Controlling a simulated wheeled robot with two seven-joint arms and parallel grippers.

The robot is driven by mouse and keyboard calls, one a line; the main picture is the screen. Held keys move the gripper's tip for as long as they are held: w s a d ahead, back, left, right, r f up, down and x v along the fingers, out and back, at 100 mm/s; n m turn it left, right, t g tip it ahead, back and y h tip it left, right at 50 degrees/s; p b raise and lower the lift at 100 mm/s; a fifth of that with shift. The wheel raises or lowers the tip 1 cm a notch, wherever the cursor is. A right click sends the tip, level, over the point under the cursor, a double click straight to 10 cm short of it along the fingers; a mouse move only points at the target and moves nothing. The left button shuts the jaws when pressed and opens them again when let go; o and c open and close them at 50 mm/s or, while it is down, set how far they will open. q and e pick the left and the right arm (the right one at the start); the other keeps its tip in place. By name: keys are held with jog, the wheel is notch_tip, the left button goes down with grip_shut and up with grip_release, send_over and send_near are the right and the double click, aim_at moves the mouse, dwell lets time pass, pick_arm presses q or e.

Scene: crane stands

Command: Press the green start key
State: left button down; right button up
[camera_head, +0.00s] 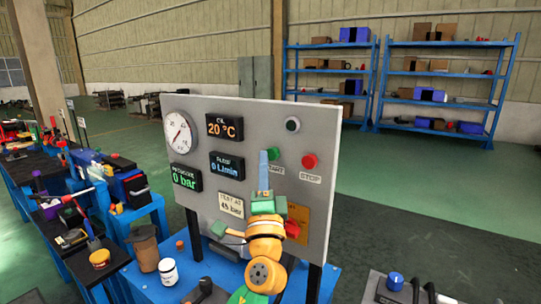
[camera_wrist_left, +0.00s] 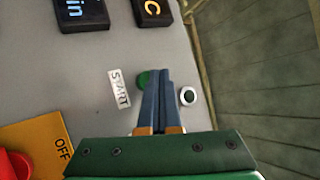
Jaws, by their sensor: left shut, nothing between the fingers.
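The green start key (camera_head: 274,153) is on the upright grey panel (camera_head: 235,112), above the START label, left of the red stop key (camera_head: 310,161). My left gripper (camera_head: 263,154) is shut and empty, its blue fingers pointing up at the panel and overlapping the key's left side in the head view. In the left wrist view the green key (camera_wrist_left: 143,79) shows partly behind the shut fingertips (camera_wrist_left: 161,72). I cannot tell whether they touch it. The START label (camera_wrist_left: 119,89) is clear there. My right gripper is not in view.
A round dark-centred fitting (camera_head: 292,124) is above the keys. The displays read 20 °C, 0 L/min and 0 bar. An orange plate (camera_wrist_left: 45,140) with a red knob (camera_wrist_left: 12,165) reads OFF nearby. A white jar (camera_head: 168,271) stands on the blue bench.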

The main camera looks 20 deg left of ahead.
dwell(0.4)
pick_arm(q)
jog(key=shift+w+d+b, duration=0.1)
jog(key=shift+w+b, duration=0.3)
jog(key=shift+w, duration=0.1)
jog(key=shift+w+b, duration=0.4)
jog(key=shift+b, duration=0.15)
dwell(0.5)
jog(key=shift+s, duration=0.1)
jog(key=shift+s+p, duration=0.5)
jog(key=shift+s, duration=0.25)
